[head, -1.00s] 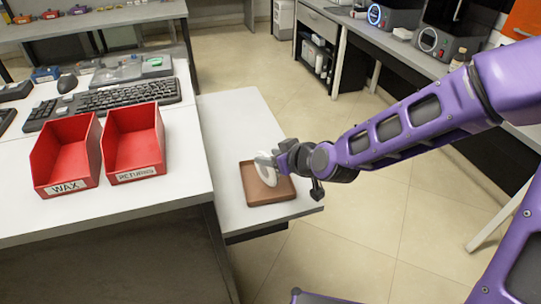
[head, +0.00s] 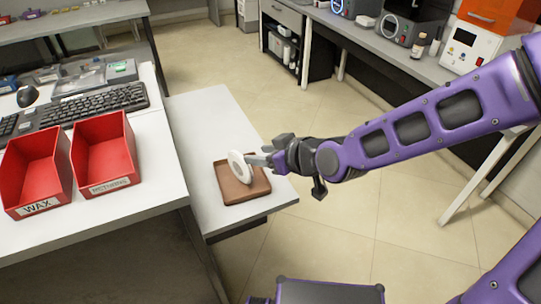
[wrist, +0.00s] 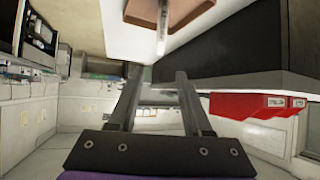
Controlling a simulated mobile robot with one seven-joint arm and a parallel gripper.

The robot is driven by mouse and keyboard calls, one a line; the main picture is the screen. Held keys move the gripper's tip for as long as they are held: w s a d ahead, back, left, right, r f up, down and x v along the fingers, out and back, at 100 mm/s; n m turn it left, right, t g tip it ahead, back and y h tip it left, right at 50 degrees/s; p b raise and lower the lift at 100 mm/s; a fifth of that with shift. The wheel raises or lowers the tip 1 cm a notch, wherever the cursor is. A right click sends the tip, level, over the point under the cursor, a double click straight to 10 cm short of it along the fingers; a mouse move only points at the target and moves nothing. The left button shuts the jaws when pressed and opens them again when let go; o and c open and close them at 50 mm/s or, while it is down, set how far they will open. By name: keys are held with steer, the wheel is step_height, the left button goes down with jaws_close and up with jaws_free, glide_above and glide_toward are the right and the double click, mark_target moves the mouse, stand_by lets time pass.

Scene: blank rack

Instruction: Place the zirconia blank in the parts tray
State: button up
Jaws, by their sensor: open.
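The zirconia blank (head: 240,167) is a white disc, standing steeply tilted on edge over the brown parts tray (head: 246,194) in the head view. Its lower edge appears to be inside the tray; exact contact is too small to tell. My gripper (head: 256,159) is just right of the blank, fingertips close to its right side. In the wrist view the blank (wrist: 162,30) shows as a thin edge in front of the tray (wrist: 190,7). It lies beyond the fingertips of my gripper (wrist: 158,73), which are spread with nothing between them.
The tray sits on a low white table (head: 215,117). To its left, a higher desk carries two red bins, one labelled WAX (head: 37,172) and another (head: 104,155), plus a keyboard (head: 93,105). Floor (head: 340,225) is clear to the table's right.

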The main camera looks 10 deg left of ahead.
steer(key=shift+b+v, duration=1.65)
steer(key=shift+b, duration=0.35)
steer(key=shift+f, duration=0.15)
